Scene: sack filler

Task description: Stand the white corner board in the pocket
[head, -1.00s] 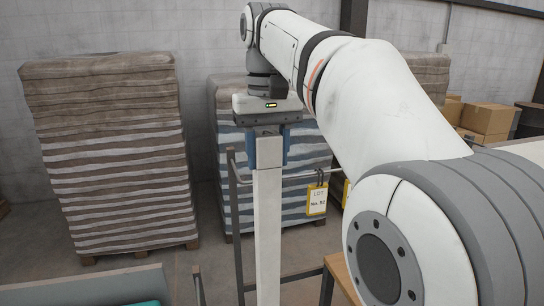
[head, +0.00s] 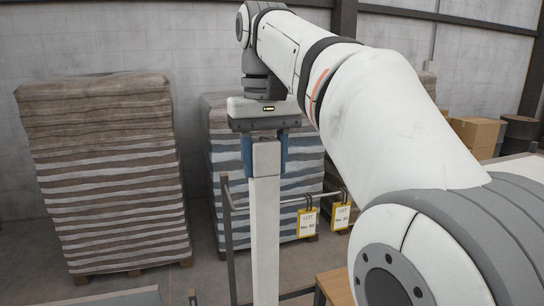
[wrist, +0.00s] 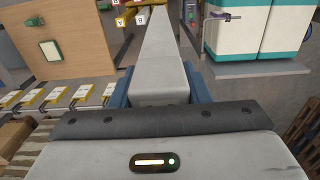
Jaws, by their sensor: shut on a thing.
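The white corner board (head: 265,225) is a long pale post hanging upright below my gripper (head: 265,155) in the head view. The blue fingers are shut on its upper end, one on each side. In the wrist view the board (wrist: 163,65) runs away from the fingers of my gripper (wrist: 160,92) and narrows toward a yellow part with small lettered tags (wrist: 130,18). The board's lower end is out of the head view. I cannot tell whether any part here is the pocket.
A dark metal frame (head: 229,235) with a rail stands beside the board, with yellow lot tags (head: 308,222) hanging from it. Stacked sacks (head: 105,180) stand behind. The wrist view shows a wooden panel (wrist: 70,45), a conveyor with yellow-labelled items (wrist: 58,97) and a teal-and-white machine (wrist: 262,30).

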